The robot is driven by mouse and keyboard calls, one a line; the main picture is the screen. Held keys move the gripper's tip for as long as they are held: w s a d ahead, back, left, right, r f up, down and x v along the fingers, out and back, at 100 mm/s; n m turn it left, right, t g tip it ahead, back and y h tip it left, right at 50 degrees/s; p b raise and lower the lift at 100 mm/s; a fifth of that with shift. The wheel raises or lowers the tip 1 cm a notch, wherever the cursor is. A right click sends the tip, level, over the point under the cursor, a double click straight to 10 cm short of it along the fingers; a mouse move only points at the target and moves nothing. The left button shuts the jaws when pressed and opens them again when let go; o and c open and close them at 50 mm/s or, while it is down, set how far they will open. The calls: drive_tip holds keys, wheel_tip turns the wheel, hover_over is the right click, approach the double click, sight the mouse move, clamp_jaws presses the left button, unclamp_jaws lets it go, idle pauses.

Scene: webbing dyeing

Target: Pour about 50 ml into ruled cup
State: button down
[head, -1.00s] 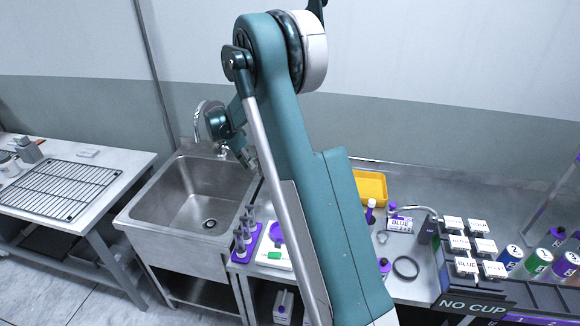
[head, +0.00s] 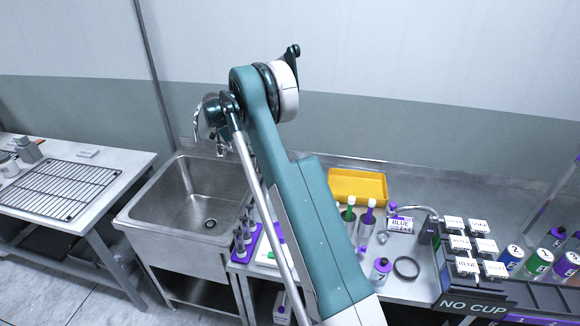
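I cannot make out a ruled cup for certain; a small clear item (head: 383,237) on the counter is too small to tell. A green-topped bottle (head: 349,211) and a purple-topped bottle (head: 368,217) stand upright before the yellow tray. A white and purple bottle (head: 380,270) stands nearer the front edge. The dark unit at right bears a "NO CUP" display (head: 472,307). My gripper is not in view; my raised arm crosses the middle and hides part of the counter, including part of a white item with green and purple parts (head: 266,256).
The sink (head: 200,195) lies left of my arm, beside a purple rack (head: 247,258) of grey cylinders. A yellow tray (head: 357,187), BLUE block (head: 400,224), curved spout (head: 418,209) and black ring (head: 406,267) are on the right counter. Several labelled cans (head: 538,262) stand far right.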

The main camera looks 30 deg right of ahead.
drive_tip(key=shift+w+d+f+m+g+y, duration=0.15)
drive_tip(key=shift+w+d+f+m+g, duration=0.15)
drive_tip(key=shift+w+m, duration=0.35)
drive_tip(key=shift+w+d+f+m+g+y, duration=0.15)
drive_tip(key=shift+w+d+f+m, duration=0.1)
drive_tip(key=shift+w+f+m, duration=0.25)
drive_tip(key=shift+w+d+f+m+g+y, duration=0.1)
drive_tip(key=shift+w+d+f+m+g, duration=0.15)
drive_tip(key=shift+w+m, duration=0.5)
drive_tip(key=shift+s+d, duration=0.1)
drive_tip(key=shift+d, duration=0.05)
drive_tip(key=s+d+r+t+y+p, duration=0.6)
drive_tip(key=s+d+r+t+y, duration=0.2)
drive_tip(key=r+t+y, duration=0.1)
drive_tip(key=shift+s+d+r+t+y, duration=0.2)
drive_tip(key=shift+r+t+y, duration=0.2)
drive_tip(key=shift+r, duration=0.2)
drive_tip(key=shift+s+d+r, duration=0.15)
drive_tip(key=shift+s+r, duration=0.05)
